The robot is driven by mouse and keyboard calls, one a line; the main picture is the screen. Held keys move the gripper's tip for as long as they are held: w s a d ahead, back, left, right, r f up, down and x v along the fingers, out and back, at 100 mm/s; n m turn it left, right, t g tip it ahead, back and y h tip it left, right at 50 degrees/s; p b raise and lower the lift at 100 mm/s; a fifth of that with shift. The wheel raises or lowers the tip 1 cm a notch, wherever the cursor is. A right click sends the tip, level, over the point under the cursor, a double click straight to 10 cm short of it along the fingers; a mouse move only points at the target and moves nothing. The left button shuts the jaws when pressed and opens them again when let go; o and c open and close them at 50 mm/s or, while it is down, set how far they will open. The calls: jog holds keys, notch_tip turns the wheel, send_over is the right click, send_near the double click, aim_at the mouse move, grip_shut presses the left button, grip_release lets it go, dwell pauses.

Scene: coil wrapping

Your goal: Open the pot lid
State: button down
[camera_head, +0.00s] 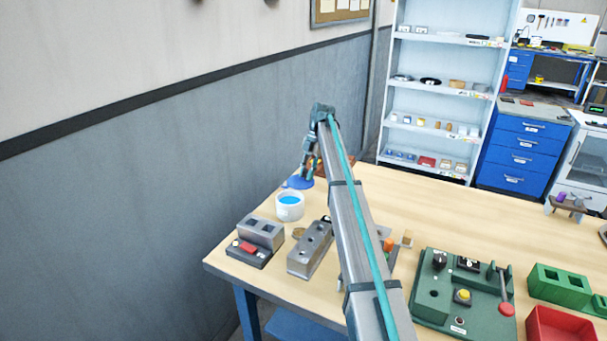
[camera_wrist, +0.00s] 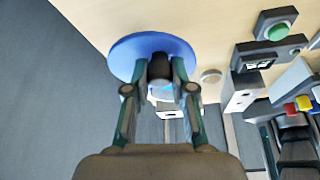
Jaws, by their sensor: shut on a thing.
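The pot (camera_head: 290,206) is a white round container with blue inside, standing open near the table's left back edge. The blue round lid (camera_head: 299,183) is off the pot, just behind it and slightly right. In the wrist view the lid (camera_wrist: 124,52) is a blue disc with a dark knob (camera_wrist: 160,68) between my fingers. My gripper (camera_head: 310,168) is shut on that knob, and it also shows in the wrist view (camera_wrist: 159,72). I cannot tell whether the lid touches the table. The pot is mostly hidden in the wrist view.
A grey block with a red button (camera_head: 248,248) and a grey block with holes (camera_head: 310,250) stand in front of the pot. A green panel (camera_head: 455,295) is at the right front. The wall is close on the left.

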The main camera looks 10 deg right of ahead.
dwell(0.4)
jog(key=c, duration=1)
grip_release()
jog(key=shift+o, duration=0.2)
